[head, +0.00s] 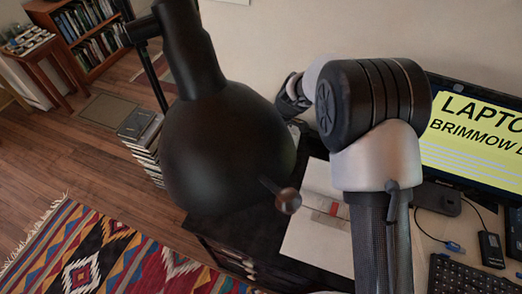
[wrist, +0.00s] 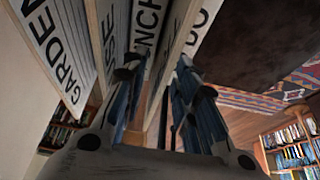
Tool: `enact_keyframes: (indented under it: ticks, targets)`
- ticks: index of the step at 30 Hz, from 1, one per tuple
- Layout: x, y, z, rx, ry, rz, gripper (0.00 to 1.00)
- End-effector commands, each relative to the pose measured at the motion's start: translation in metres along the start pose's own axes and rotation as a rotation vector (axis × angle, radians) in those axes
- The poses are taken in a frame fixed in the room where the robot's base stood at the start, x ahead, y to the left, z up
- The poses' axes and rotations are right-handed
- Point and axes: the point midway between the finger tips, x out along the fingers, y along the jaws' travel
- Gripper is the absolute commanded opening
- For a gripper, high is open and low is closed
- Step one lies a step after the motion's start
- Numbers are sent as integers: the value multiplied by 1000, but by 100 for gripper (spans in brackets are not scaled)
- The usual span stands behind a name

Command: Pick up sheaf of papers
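White papers (head: 316,238) lie on the dark desk in the head view, with a grey and red patch on them; the lamp and my arm partly cover them. I cannot tell if they are one sheet or a sheaf. My gripper (head: 292,95) is beyond the lamp, near the wall, farther back than these papers and partly hidden by my arm. In the wrist view its fingers (wrist: 160,75) are apart, with no object clearly held. White panels with large black lettering, one reading GARDEN (wrist: 62,55), stand close beyond the fingertips.
A large dark lamp (head: 225,150) blocks much of the head view. A book stack (head: 145,135) stands left of the lamp. A patterned rug (head: 100,250) lies on the floor.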

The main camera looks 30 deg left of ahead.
Motion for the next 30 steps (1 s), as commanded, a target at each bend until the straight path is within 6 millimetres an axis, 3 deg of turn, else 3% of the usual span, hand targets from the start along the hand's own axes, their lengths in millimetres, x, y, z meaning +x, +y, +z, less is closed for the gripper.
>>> enact_keyframes:
  ticks: [11, 30]
  targets:
    - [0, 0, 0, 0, 0, 0, 0]
    - [0, 0, 0, 0, 0, 0, 0]
